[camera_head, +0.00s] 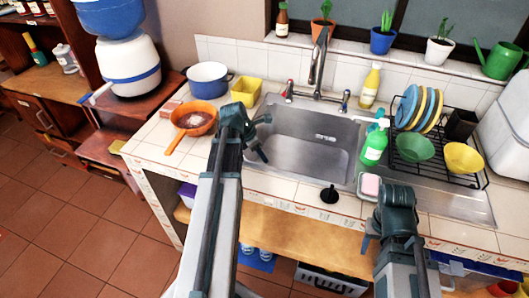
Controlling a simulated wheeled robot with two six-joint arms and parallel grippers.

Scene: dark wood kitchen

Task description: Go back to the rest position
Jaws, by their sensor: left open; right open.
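My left arm (211,225) reaches up from the bottom of the picture to the left end of the sink. My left gripper (260,138) is open and appears empty, over the sink's left edge. My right arm (402,270) comes in from the bottom right. My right gripper (374,236) is in front of the counter's front edge, below the pink sponge. It is open, with its fingers partly hidden by its own wrist. I see nothing held in either gripper.
The floor (65,215) at left is clear.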

